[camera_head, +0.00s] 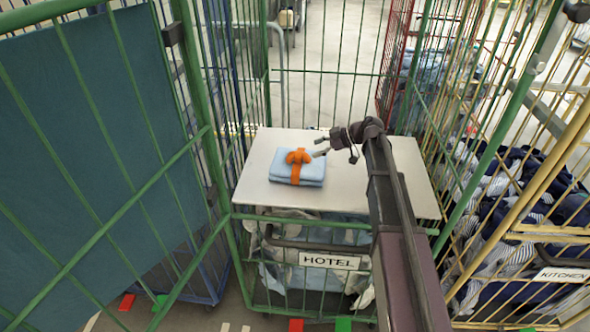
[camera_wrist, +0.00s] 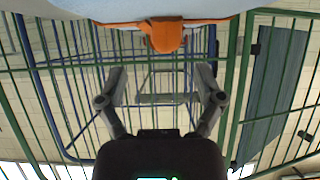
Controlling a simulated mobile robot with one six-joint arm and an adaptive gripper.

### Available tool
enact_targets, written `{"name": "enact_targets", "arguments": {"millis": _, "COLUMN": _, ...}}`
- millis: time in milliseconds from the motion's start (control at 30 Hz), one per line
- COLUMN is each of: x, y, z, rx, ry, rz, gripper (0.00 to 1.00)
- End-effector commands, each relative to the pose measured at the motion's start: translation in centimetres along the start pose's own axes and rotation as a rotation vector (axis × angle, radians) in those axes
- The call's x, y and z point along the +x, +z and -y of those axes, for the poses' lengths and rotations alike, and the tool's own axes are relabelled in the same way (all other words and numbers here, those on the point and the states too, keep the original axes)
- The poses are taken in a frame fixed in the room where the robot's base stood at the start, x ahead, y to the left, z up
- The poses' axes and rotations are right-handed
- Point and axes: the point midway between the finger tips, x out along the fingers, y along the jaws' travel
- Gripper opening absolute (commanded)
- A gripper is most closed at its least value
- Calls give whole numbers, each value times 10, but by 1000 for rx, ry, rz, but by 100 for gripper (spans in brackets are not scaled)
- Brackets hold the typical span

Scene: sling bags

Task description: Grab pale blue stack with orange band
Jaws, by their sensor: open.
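The pale blue stack (camera_head: 298,172) of folded cloth lies flat on a light board on top of the green cage. An orange band (camera_head: 296,174) wraps it and has a knot (camera_head: 299,156) on top. My gripper (camera_head: 323,146) is just right of the knot, at about its height, pointing left. In the wrist view the gripper (camera_wrist: 160,80) is open and empty. The stack (camera_wrist: 90,12) and its orange knot (camera_wrist: 165,36) show at the top edge of that view, beyond the fingertips. I cannot tell the exact gap to the knot.
The board (camera_head: 390,180) is otherwise bare. Green cage bars (camera_head: 340,60) stand behind it, and an open green side panel with blue cloth (camera_head: 90,130) stands left. A yellow cage marked KITCHEN (camera_head: 562,275) with dark laundry is on the right. A HOTEL sign (camera_head: 330,261) hangs below the board.

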Motion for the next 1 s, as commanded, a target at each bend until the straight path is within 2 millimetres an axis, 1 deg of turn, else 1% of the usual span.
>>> {"name": "enact_targets", "arguments": {"millis": 33, "x": 7, "y": 2, "z": 0, "rx": -1, "ry": -1, "rz": 0, "gripper": 86}}
{"name": "enact_targets", "arguments": {"millis": 133, "x": 12, "y": 1, "z": 0, "rx": 0, "ry": 0, "rz": 0, "gripper": 86}}
{"name": "enact_targets", "arguments": {"millis": 533, "x": 14, "y": 0, "z": 0, "rx": 1, "ry": 1, "rz": 0, "gripper": 86}}
{"name": "enact_targets", "arguments": {"millis": 667, "x": 19, "y": 0, "z": 1, "rx": 1, "ry": 1, "rz": 0, "gripper": 86}}
{"name": "enact_targets", "arguments": {"millis": 767, "x": 28, "y": 0, "z": 3, "rx": 1, "ry": 0, "rz": 0, "gripper": 86}}
{"name": "enact_targets", "arguments": {"millis": 1000, "x": 56, "y": -1, "z": 5, "rx": 0, "ry": 0, "rz": 0, "gripper": 86}}
